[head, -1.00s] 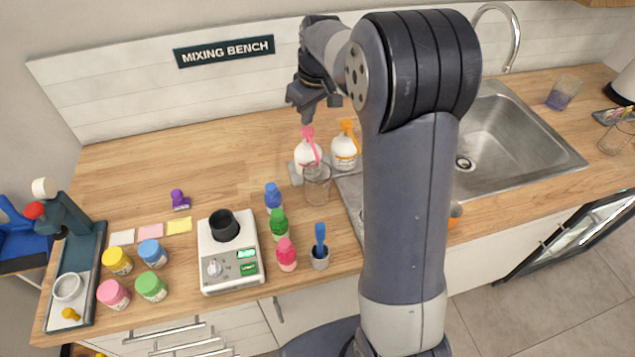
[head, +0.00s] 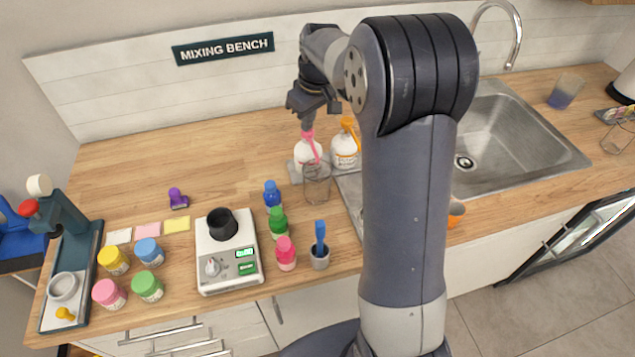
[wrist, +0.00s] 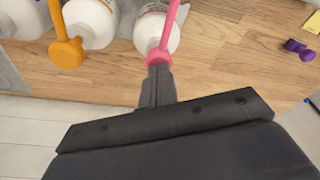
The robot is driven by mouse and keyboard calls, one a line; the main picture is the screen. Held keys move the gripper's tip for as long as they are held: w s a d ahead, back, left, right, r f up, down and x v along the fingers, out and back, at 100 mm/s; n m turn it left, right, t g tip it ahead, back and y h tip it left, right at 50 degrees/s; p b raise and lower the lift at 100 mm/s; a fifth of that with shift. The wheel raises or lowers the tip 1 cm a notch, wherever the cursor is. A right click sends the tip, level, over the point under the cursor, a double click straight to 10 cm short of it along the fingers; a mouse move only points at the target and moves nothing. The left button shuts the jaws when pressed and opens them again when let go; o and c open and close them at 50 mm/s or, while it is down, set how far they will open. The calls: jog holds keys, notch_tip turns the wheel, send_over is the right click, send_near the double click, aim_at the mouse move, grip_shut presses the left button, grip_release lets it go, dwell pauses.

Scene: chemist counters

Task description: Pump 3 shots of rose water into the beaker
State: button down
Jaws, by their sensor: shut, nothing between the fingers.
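A white bottle with a pink pump (head: 309,150) stands on the bench beside the sink. It also shows in the wrist view, with its pink pump head (wrist: 158,55) at my fingertips. My gripper (head: 307,122) is shut and empty, pointing down, with its tips at or just above the pink pump head; I cannot tell whether they touch. A clear glass beaker (head: 317,187) stands right in front of this bottle, under the pink spout. A second white bottle with an orange pump (head: 345,150) stands just to the right. I cannot read either label.
A sink (head: 500,135) lies to the right. A scale (head: 230,270) with a black cup (head: 222,224) is at front left. Small blue, green and pink bottles (head: 285,254) stand left of the beaker. The back left counter is clear.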

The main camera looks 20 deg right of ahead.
jog(key=shift+f, duration=0.15)
jog(key=shift+w+p+v, duration=0.1)
jog(key=shift+p+v, duration=0.5)
jog(key=shift+v, duration=0.05)
jog(key=shift+w+p+v, duration=0.15)
jog(key=shift+p+v, duration=0.4)
jog(key=shift+v, duration=0.1)
jog(key=shift+a, duration=0.15)
jog(key=shift+s+b+x, duration=0.1)
jog(key=shift+b+x, duration=0.35)
jog(key=shift+x, duration=0.2)
jog(key=shift+s+b+x, duration=0.15)
jog(key=shift+b+x, duration=0.3)
jog(key=shift+x, duration=0.25)
jog(key=shift+w+p+v, duration=0.1)
jog(key=shift+p+v, duration=0.5)
jog(key=shift+v, duration=0.1)
jog(key=shift+w+p+v, duration=0.15)
jog(key=shift+p+v, duration=0.4)
jog(key=shift+v, duration=0.1)
